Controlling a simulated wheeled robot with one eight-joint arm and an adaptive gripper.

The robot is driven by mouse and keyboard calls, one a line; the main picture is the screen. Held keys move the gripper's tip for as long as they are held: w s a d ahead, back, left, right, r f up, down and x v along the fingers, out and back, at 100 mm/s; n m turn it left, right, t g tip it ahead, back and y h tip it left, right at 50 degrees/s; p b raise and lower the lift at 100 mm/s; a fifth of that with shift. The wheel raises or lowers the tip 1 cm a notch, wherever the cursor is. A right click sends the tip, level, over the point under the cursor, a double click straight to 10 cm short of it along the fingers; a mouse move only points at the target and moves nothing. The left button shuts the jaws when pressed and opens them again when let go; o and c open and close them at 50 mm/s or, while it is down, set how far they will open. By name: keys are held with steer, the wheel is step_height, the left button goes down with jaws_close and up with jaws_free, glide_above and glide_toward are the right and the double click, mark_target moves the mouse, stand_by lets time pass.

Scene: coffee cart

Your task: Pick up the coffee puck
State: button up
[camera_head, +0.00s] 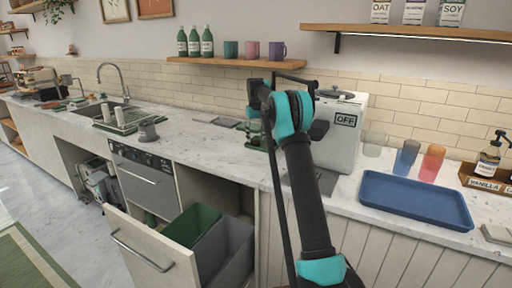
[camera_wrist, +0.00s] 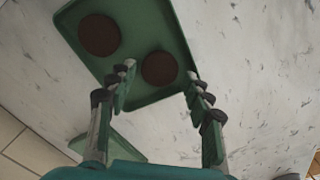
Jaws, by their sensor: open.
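In the wrist view, two round dark brown coffee pucks lie flat on a green tray (camera_wrist: 97,67). One puck (camera_wrist: 99,35) is at the left; the other puck (camera_wrist: 160,68) is near the tray's lower right part. My gripper (camera_wrist: 160,82) is open and empty, its fingertips on either side of the right puck's near edge in the picture. I cannot tell how high the fingers are above the tray. In the head view my arm hides most of that area, and I cannot make out the pucks there.
A white machine (camera_head: 340,128) marked OFF stands right of my arm. Blue tray (camera_head: 416,200), cups (camera_head: 406,157) and a vanilla bottle (camera_head: 488,158) are further right. A drawer with bins (camera_head: 192,225) is open below the marble counter (camera_head: 215,150). A shelf (camera_head: 235,63) hangs above.

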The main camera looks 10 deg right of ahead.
step_height(320, 180, down, 2)
steer(key=shift+f, duration=0.1)
steer(key=shift+c, duration=0.6)
steer(key=c, duration=0.6)
